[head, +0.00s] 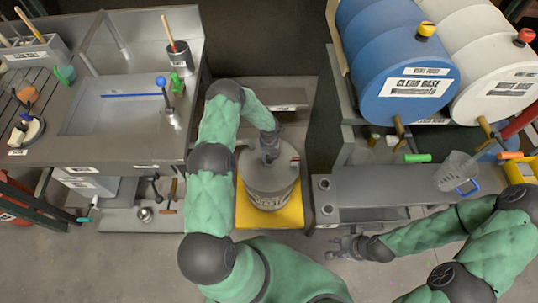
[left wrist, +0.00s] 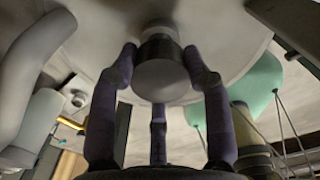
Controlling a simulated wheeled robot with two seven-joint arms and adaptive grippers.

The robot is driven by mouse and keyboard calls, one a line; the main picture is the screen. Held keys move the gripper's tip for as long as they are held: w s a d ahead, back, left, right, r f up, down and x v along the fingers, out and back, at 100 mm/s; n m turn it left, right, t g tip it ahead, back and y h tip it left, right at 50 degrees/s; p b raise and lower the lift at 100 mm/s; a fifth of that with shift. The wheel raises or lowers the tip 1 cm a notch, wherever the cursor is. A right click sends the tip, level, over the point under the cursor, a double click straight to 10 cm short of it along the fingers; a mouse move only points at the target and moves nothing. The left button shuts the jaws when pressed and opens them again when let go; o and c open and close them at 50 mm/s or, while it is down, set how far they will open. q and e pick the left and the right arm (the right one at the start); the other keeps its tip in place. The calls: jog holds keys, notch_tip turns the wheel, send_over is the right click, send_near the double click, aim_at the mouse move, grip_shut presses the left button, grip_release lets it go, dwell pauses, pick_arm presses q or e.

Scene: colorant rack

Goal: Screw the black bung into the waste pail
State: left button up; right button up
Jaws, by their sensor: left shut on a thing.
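The waste pail (head: 268,190), a grey drum with a partly readable label, stands on a yellow platform (head: 298,216). My left gripper (head: 269,156) points down at the pail's top and hides the spot beneath it. In the left wrist view, its purple fingers (left wrist: 162,85) are shut around a short round bung (left wrist: 165,80) with a grey end face and a dark band. Behind the bung is a broad pale surface (left wrist: 215,40), apparently the pail's top. I cannot tell how deeply the bung sits. My right gripper (head: 343,248) is empty, fingers spread, above the floor right of the pail.
A grey bench with a sink (head: 115,105) is at the left. A blue drum (head: 405,75) and a white drum (head: 495,85) lie on a rack at the right. A clear jug (head: 457,170) stands on the grey shelf (head: 385,185) below. Floor in front is partly clear.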

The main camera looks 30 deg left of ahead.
pick_arm(q)
jog(key=shift+f+b, duration=1)
jog(key=shift+f, duration=0.2)
jog(key=o, duration=1.2)
notch_tip(320, 180, up, 12)
jog(key=shift+r, duration=0.1)
